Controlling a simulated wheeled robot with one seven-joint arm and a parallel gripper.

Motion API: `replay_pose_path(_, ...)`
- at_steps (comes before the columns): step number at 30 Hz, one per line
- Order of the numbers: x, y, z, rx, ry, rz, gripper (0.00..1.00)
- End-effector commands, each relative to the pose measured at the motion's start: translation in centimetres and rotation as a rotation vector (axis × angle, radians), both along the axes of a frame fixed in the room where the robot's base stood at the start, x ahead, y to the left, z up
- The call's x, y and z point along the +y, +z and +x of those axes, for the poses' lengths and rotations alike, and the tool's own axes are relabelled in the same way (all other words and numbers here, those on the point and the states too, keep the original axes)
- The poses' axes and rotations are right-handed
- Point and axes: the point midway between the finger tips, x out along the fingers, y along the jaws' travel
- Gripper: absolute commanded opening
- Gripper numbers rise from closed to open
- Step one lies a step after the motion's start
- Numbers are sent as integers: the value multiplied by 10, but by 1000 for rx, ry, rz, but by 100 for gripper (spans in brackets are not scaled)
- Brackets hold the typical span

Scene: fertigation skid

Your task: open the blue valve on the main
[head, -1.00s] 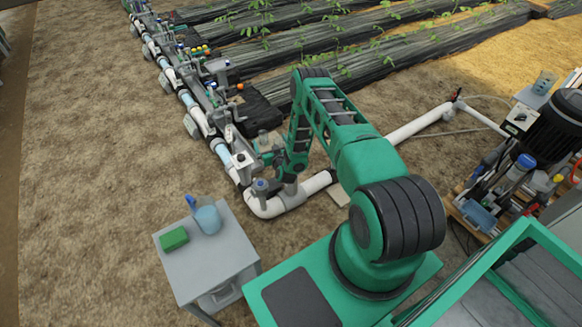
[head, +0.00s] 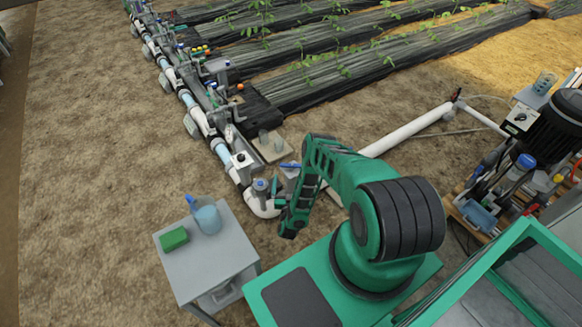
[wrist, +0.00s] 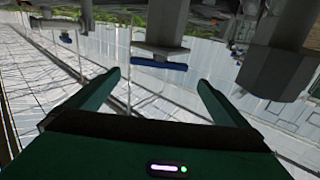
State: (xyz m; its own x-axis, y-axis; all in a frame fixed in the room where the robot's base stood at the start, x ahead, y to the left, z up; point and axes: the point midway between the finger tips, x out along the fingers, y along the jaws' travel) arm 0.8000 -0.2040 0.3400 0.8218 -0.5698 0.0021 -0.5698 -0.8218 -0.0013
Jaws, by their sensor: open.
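The blue valve has a blue bar handle (head: 290,165) on a grey body, on the white main just behind my arm in the head view. My arm partly hides its lower body. In the wrist view, which is upside down, a blue handle (wrist: 160,64) on a grey stem lies ahead between the fingers, with a gap to them. My gripper (wrist: 160,79) is open and empty, its two green fingers spread. In the head view my forearm bends down in front of the main, and the fingers are too small to make out clearly.
A grey fitting with a blue top (head: 260,185) stands on the pipe bend, left of my arm. A pump skid (head: 515,165) stands right. Bare soil lies at left.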

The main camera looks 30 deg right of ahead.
Motion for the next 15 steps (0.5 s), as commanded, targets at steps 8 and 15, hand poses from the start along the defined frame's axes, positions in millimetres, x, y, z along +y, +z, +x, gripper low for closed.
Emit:
replay_pose_path(8, -9, 0, 11, 1, -4, -1, 100)
replay_pose_path(15, -21, 0, 28, 1, -3, -1, 100)
